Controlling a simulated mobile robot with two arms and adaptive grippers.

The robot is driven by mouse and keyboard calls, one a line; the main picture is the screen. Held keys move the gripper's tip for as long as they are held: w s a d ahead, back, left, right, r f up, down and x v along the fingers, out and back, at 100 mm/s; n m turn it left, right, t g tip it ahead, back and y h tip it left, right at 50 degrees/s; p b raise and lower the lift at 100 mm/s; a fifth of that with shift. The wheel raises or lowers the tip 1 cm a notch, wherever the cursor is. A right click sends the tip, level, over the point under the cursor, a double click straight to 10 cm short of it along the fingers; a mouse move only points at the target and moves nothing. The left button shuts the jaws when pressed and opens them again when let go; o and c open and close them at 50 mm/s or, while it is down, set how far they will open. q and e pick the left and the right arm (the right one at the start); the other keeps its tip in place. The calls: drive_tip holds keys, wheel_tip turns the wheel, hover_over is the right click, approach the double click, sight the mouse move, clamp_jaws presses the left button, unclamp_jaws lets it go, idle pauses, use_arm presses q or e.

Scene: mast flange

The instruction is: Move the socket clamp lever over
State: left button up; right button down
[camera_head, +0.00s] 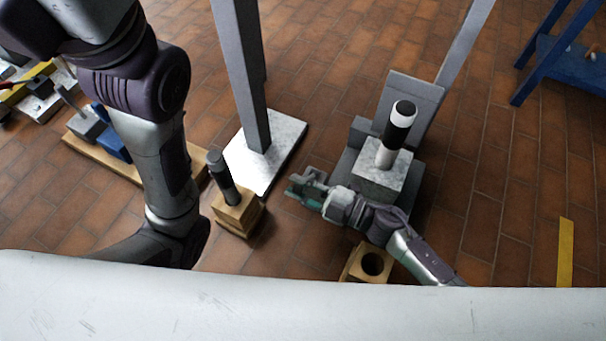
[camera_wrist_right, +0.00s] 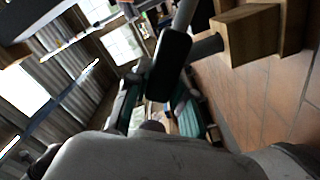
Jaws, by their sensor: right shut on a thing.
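My right gripper (camera_head: 305,188) is low over the floor, between the wooden block with the dark peg and the grey stand. In the right wrist view, a dark grip on a grey rod, which looks like the clamp lever (camera_wrist_right: 170,62), lies at the fingers (camera_wrist_right: 160,108), which are shut on it. In the head view I cannot make out the lever at the gripper. The grey socket block (camera_head: 378,182) holds an upright black-and-white post (camera_head: 396,132). My left arm comes down on the left; its gripper is out of view.
A wooden block (camera_head: 238,213) with a dark peg (camera_head: 220,170) stands left of my right gripper. A holed wooden block (camera_head: 361,266) is close below my right arm. A grey column (camera_head: 243,80) rises from a pale plate (camera_head: 281,146). Open tiled floor lies on the right.

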drive_tip(key=shift+s+a+f+n+b, duration=0.2)
drive_tip(key=shift+s+f+n+b, duration=0.25)
drive_tip(key=shift+f+n, duration=0.6)
drive_tip(key=shift+s, duration=0.15)
drive_tip(key=c, duration=1)
unclamp_jaws()
drive_tip(key=shift+o, duration=0.2)
drive_tip(key=shift+r, duration=0.1)
drive_tip(key=shift+d, duration=0.1)
drive_tip(key=v, duration=1.2)
